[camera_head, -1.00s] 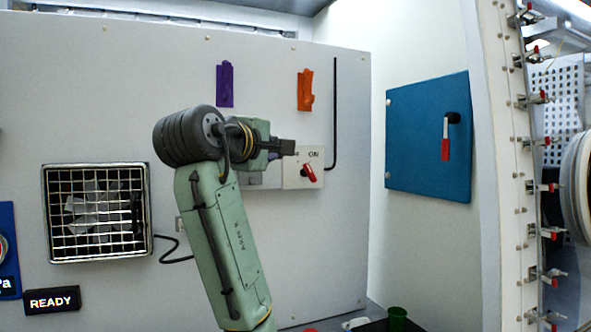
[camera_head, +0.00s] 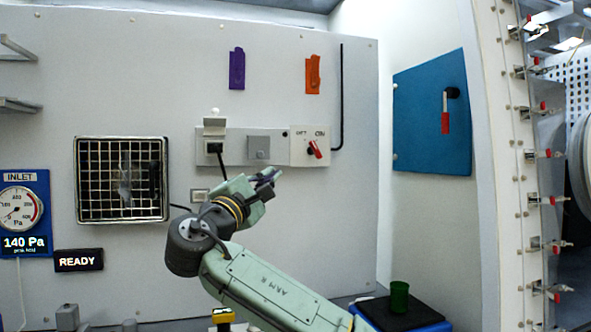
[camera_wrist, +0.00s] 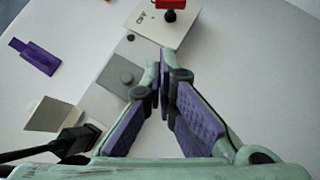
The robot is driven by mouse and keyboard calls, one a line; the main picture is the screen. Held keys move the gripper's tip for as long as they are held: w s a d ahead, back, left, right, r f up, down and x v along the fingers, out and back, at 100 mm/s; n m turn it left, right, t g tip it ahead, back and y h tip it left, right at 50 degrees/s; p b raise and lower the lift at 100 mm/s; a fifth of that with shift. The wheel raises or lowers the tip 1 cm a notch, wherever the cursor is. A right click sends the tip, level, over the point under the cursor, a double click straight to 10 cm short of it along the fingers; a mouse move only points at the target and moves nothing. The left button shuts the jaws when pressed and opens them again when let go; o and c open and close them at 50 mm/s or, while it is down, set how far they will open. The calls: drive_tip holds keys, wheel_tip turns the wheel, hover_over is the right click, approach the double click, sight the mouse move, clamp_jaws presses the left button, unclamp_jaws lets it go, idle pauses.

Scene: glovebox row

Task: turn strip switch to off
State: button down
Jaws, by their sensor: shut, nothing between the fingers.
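The power strip (camera_head: 232,148) is a pale grey bar on the wall panel. At its right end is a white plate with OFF and ON labels and a red switch handle (camera_head: 317,150). The handle is slanted on the ON side, but its exact setting is hard to tell. In the wrist view the red handle (camera_wrist: 172,4) is cut by the top edge, beside the OFF label. My gripper (camera_head: 271,176) is shut and empty, below and left of the switch, apart from it. Its purple-padded fingers (camera_wrist: 164,62) meet in the wrist view.
A plug with a black cable (camera_head: 214,148) sits in the strip's left socket, under a raised flap. Purple (camera_head: 237,69) and orange (camera_head: 312,75) holders hang above. A blue door (camera_head: 425,115) is at right. A green cup (camera_head: 399,296) stands low at right.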

sight(315, 150)
drive_tip(key=p+x, duration=0.3)
drive_tip(key=x, duration=0.6)
drive_tip(key=shift+s+r+p, duration=0.1)
drive_tip(key=shift+r+p, duration=0.1)
drive_tip(key=shift+p, duration=0.15)
drive_tip(key=shift+w+d+r+p, duration=0.15)
drive_tip(key=shift+d+r+p, duration=0.15)
drive_tip(key=shift+d, duration=0.25)
drive_tip(key=shift+w+d+r+p, duration=0.1)
drive_tip(key=shift+d+r+p, duration=0.2)
drive_tip(key=shift+d, duration=0.2)
drive_tip(key=shift+w+d+r, duration=0.15)
drive_tip(key=shift+w+d, duration=0.05)
drive_tip(key=shift+d, duration=0.35)
